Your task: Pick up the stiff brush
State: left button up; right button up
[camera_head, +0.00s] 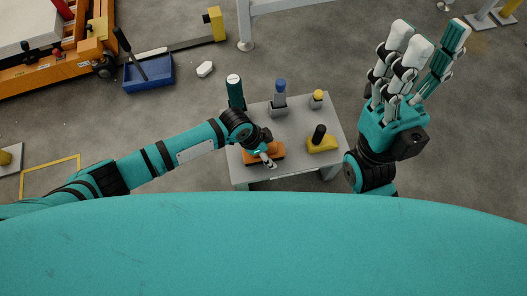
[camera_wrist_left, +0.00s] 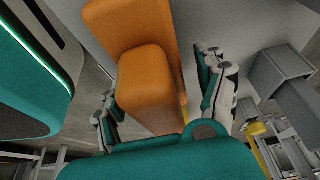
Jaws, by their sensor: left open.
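An orange block with a raised orange grip, which I take to be the stiff brush (camera_head: 275,154), lies on the small grey table (camera_head: 290,171). Its raised grip fills the middle of the left wrist view (camera_wrist_left: 150,80). My left gripper (camera_head: 264,157) is over the block in the head view, partly hiding it. In the wrist view the open left fingers (camera_wrist_left: 160,103) stand on either side of the grip; contact cannot be told. The bristles are not visible. My right gripper (camera_head: 420,50) is raised, open and empty, right of the table.
On the table are a yellow block with a black knob (camera_head: 321,142), a blue-topped item in a grey holder (camera_head: 280,98), a yellow-topped item (camera_head: 317,98) and a dark green cylinder (camera_head: 235,92). A blue tray (camera_head: 150,74) sits on the floor at left.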

pick_arm(q)
jog(key=c, duration=1.2)
jog(key=shift+c, duration=0.2)
